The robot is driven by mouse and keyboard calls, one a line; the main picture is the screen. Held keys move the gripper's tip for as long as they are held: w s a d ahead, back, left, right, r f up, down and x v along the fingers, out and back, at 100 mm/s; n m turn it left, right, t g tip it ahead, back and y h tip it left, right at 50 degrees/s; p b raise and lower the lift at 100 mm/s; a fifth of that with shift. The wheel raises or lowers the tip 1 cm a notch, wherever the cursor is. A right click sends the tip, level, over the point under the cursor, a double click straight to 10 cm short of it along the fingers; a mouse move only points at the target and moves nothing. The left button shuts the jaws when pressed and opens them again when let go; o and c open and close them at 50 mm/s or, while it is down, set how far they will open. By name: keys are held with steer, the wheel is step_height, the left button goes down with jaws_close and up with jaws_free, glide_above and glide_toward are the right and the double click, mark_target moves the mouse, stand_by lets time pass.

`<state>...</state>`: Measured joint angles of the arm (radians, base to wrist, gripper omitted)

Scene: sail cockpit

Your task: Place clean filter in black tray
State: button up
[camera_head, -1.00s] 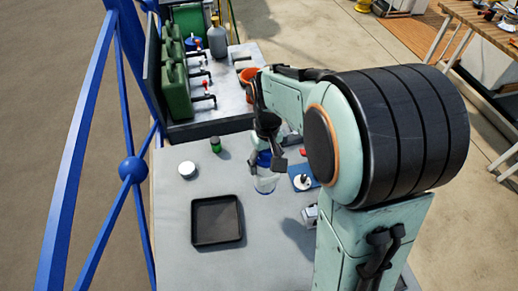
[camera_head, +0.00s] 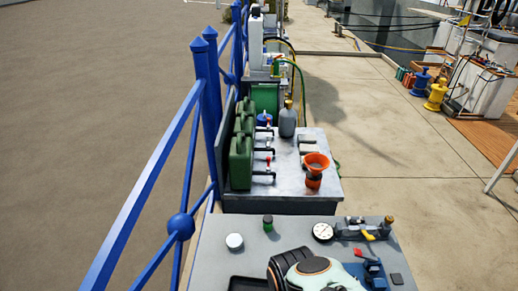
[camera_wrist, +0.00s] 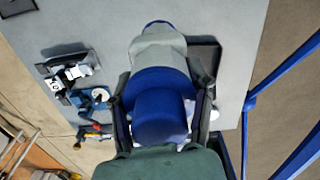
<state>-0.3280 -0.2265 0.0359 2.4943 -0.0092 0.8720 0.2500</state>
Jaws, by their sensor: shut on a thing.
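My gripper (camera_wrist: 163,82) is shut on a filter (camera_wrist: 158,84) with a blue head and a pale, see-through bowl. The two dark fingers press on its sides in the wrist view. The black tray (camera_wrist: 207,58) shows as a dark strip beyond the filter, which covers much of it; I cannot tell whether they touch. In the head view, only a piece of the tray (camera_head: 247,284) shows at the bottom edge. My arm is low in that view, and the gripper and filter are out of sight.
A round white lid (camera_head: 235,241) and a small green-capped jar (camera_head: 268,223) stand behind the tray. A gauge (camera_head: 323,232) and blue and grey fittings (camera_head: 373,271) lie to the right. A blue railing (camera_head: 181,227) runs along the left.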

steer(key=shift+w+a, duration=0.2)
steer(key=shift+a, duration=0.2)
steer(key=w+a+f, duration=0.5)
steer(key=w+f, duration=0.7)
steer(key=shift+w+a+f, duration=0.15)
steer(key=shift+w+f, duration=0.05)
steer(key=shift+f, duration=0.15)
steer(key=shift+f, duration=0.2)
steer(key=o, duration=1.2)
steer(key=shift+r, duration=0.1)
